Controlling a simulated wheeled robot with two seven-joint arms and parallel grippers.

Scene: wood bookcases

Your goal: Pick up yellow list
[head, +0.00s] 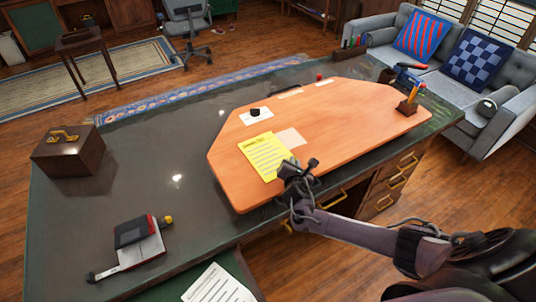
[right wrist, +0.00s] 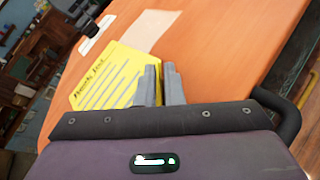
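The yellow list (head: 262,155) is a lined yellow sheet over the orange desk top, near its front edge. In the right wrist view the list (right wrist: 108,80) shows its title at the left and its far end reaching the fingers. My right gripper (head: 292,171) is at the list's lower right edge. In the wrist view the grey fingers (right wrist: 162,84) are close together, apparently shut on the list's edge. The fingers hide that edge. I cannot tell how far the sheet is off the surface. My left gripper is not in view.
The orange board (head: 345,120) lies on a dark desk (head: 140,195). A pale sheet (head: 290,137) lies beside the list, and a white card (head: 254,118) beyond it. A wooden box (head: 68,152) stands at left. A pencil holder (head: 407,106) stands at right.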

